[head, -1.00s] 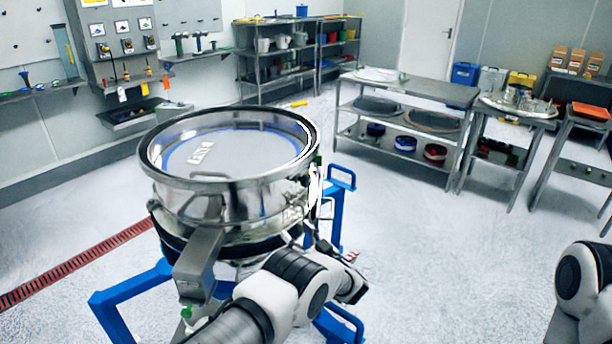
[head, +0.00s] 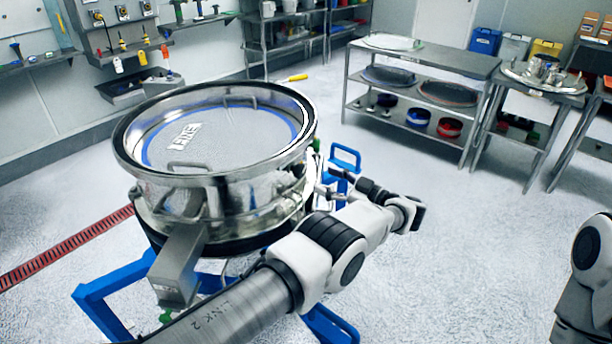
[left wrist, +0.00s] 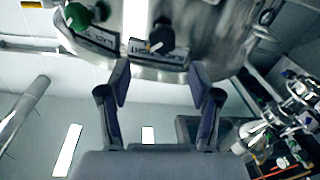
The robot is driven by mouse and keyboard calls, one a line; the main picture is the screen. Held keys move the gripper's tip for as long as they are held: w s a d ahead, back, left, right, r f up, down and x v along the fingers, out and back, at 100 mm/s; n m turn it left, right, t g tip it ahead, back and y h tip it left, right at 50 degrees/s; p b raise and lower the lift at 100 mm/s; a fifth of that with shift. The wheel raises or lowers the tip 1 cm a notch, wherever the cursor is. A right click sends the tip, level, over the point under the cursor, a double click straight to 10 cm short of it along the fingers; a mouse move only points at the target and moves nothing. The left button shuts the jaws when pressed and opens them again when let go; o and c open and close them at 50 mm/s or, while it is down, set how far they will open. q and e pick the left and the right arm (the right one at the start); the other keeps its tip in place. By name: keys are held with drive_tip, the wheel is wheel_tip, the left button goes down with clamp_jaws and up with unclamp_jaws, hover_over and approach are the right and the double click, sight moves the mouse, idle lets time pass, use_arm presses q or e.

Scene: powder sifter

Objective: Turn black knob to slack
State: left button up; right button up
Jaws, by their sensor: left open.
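The steel sifter (head: 215,215) stands on a blue frame, with a clear-topped round lid. In the left wrist view, the black knob (left wrist: 161,38) sits on a steel panel with a label beside it, just beyond my fingertips. A green knob (left wrist: 80,15) is on the same panel to its left. My left gripper (left wrist: 160,80) is open and empty. Its two fingers lie either side of the black knob's line, apart from the knob. In the head view, my left gripper (head: 328,190) is at the sifter's right side, partly hidden; the black knob cannot be made out there.
The blue frame (head: 90,296) sticks out around the sifter's base. A steel shelf table (head: 425,62) with sieves stands at the back right. A tool wall with a shelf is at the back left. The floor right of the sifter is clear. My right arm shows at the right edge.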

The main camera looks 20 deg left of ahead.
sight(303, 172)
use_arm(q)
drive_tip(key=b+x, duration=0.4)
drive_tip(key=x, duration=0.3)
drive_tip(key=shift+s+a, duration=0.15)
drive_tip(key=shift+a+f, duration=0.15)
drive_tip(key=shift+f, duration=0.1)
drive_tip(key=c, duration=1.1)
use_arm(e)
drive_tip(key=f, duration=0.5)
drive_tip(key=shift+w+f, duration=0.2)
drive_tip(key=shift+f, duration=0.15)
